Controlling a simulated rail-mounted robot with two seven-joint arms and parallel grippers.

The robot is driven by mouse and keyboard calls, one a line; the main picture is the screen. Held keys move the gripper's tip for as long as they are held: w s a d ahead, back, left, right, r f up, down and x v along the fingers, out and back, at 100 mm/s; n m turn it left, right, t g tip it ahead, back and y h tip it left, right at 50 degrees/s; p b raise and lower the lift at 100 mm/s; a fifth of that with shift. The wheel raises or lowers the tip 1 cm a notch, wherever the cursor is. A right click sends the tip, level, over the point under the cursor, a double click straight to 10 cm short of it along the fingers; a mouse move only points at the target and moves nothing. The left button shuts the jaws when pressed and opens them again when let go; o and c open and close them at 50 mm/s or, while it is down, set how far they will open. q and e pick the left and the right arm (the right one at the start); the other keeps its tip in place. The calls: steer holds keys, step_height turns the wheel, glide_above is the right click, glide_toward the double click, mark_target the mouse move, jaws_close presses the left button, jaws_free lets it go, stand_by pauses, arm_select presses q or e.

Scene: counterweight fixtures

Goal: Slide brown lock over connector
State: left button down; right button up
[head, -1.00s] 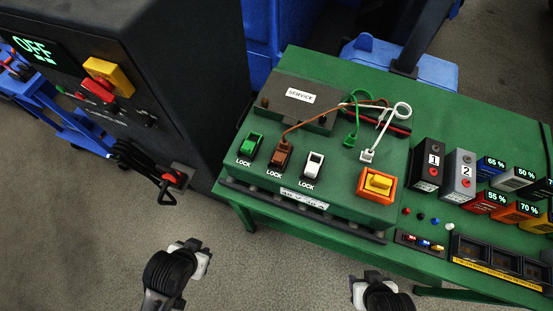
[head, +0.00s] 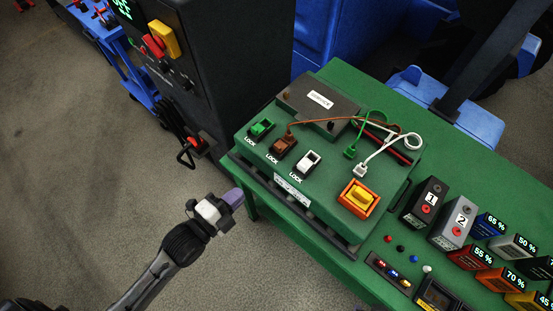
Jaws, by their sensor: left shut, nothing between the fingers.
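The brown lock (head: 280,147) sits on the green service box, between the green lock (head: 260,129) and the white lock (head: 308,162). A brown cable (head: 330,121) ends at the brown lock, at its upper edge; the connector is too small to tell how far the lock covers it. My left gripper (head: 233,198) is shut and empty, in front of the bench edge, below and left of the brown lock and apart from it. My right gripper is out of view.
The green connector (head: 350,152) and white connector (head: 360,170) lie loose on the box. An orange-framed yellow switch (head: 359,196) stands to their lower right. Weight blocks (head: 455,223) fill the bench's right side. A dark cabinet (head: 235,70) stands left of the bench.

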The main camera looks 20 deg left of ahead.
arm_select(q)
step_height(320, 180, up, 2)
steer(key=a+m+t, duration=0.1)
steer(key=m, duration=0.3)
glide_toward(277, 149)
steer(key=shift+h, duration=0.3)
steer(key=b+x, duration=0.1)
steer(key=x, duration=0.6)
steer(key=shift+w+a+r, duration=0.1)
steer(key=shift+w+a, duration=0.05)
steer(key=shift+w, duration=0.1)
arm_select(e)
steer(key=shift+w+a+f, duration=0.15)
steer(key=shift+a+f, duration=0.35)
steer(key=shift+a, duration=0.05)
arm_select(q)
steer(key=shift+w, duration=0.15)
steer(key=shift+w+d+r+p, duration=0.1)
steer(key=shift+w+d+p, duration=0.1)
steer(key=shift+w+p, duration=0.2)
steer(key=shift+w+d, duration=0.15)
steer(key=shift+w, duration=0.2)
steer(key=shift+f, duration=0.2)
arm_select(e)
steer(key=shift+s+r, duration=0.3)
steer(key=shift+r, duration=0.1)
arm_select(q)
steer(key=shift+s, duration=0.1)
